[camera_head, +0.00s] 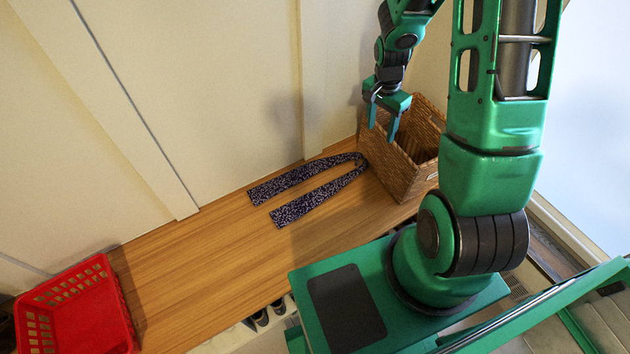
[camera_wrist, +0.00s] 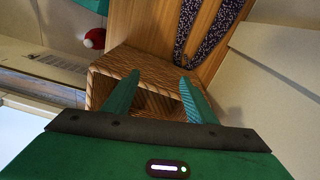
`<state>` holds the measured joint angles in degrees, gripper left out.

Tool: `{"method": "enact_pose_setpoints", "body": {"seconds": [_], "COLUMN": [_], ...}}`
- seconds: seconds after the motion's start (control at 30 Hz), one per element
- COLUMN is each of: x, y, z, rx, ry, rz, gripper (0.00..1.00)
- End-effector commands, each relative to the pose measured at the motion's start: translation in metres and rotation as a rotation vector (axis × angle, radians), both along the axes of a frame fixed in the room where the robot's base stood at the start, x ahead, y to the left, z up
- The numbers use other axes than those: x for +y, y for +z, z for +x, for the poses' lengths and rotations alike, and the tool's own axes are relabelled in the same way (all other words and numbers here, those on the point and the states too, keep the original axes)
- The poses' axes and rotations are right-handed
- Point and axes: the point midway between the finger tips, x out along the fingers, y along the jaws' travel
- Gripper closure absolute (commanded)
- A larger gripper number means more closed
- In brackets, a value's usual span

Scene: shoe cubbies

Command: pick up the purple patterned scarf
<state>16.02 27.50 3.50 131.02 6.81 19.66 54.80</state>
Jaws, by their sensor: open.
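The purple patterned scarf (camera_head: 318,192) lies in a folded U shape on the wooden bench top, its bend against the wicker basket and its two ends toward the left. My gripper (camera_head: 382,125) is open and empty, above the bench near the basket's left side, up and right of the scarf's bend and apart from it. In the wrist view the scarf (camera_wrist: 207,42) shows at the top, beyond my open fingers (camera_wrist: 158,85), which are over the basket's opening in the picture.
The wicker basket (camera_head: 400,178) stands on the bench (camera_head: 195,262) right beside the scarf. A red plastic basket (camera_head: 108,300) sits at the bench's left end. The wall (camera_head: 225,90) runs close behind the scarf. The bench between scarf and red basket is clear. A red-and-white item (camera_wrist: 95,39) shows in the wrist view.

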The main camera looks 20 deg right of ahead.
Motion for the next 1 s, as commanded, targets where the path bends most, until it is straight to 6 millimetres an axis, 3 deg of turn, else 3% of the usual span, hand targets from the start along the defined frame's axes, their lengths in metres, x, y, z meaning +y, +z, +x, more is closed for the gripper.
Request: {"method": "enact_pose_setpoints", "body": {"seconds": [0.03, 0.1, 0.33, 0.8, 1.0], "x": [0.004, 0.011, 0.033, 0.042, 0.042], "y": [-0.024, -0.05, -0.118, -0.178, -0.196], "z": [0.006, 0.015, 0.031, 0.036, 0.037], "rx": [0.003, -0.008, -0.033, -0.04, -0.043], "ry": [-0.034, -0.084, -0.22, -0.276, -0.276], "rz": [0.013, 0.028, 0.074, 0.094, 0.094], "gripper": [0.48, 0.48, 0.48, 0.48, 0.48]}}
